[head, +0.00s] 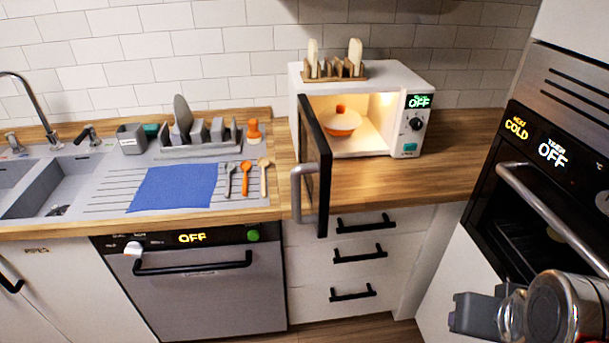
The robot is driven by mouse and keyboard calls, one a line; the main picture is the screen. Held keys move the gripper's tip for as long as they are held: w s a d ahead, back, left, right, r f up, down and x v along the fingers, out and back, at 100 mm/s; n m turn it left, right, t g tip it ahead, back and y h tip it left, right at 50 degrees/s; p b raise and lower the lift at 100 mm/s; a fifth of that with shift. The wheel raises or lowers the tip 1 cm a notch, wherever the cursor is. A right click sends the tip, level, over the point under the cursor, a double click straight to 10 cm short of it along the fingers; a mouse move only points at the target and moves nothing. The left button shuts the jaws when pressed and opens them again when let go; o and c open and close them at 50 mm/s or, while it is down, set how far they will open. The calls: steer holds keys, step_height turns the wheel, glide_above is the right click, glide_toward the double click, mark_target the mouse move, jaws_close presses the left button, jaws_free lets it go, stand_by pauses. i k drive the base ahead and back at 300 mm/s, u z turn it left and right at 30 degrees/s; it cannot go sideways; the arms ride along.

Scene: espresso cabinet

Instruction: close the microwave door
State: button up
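The white microwave (415,85) stands on the wooden counter against the tiled wall. Its dark-framed door (318,165) is hinged at the left and stands wide open, swung out towards me over the counter's front edge. The grey door handle (297,195) is on the left face of the door, near its free edge. The lit inside holds an orange and white lidded dish (341,121). My gripper (472,314) is at the lower right, well to the right of the door and apart from it. Its fingers are only partly visible, so I cannot tell whether it is open.
A wooden rack (335,70) with boards stands on top of the microwave. The black oven (530,190) with a grey handle (550,215) rises close to my gripper. Drawers (350,255) are below the microwave. The counter right of the door (375,180) is clear.

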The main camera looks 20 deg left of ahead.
mark_target(317, 189)
steer(key=z, duration=0.05)
steer(key=k, duration=0.55)
steer(key=u, duration=0.8)
steer(key=i, duration=1)
steer(key=z, duration=0.95)
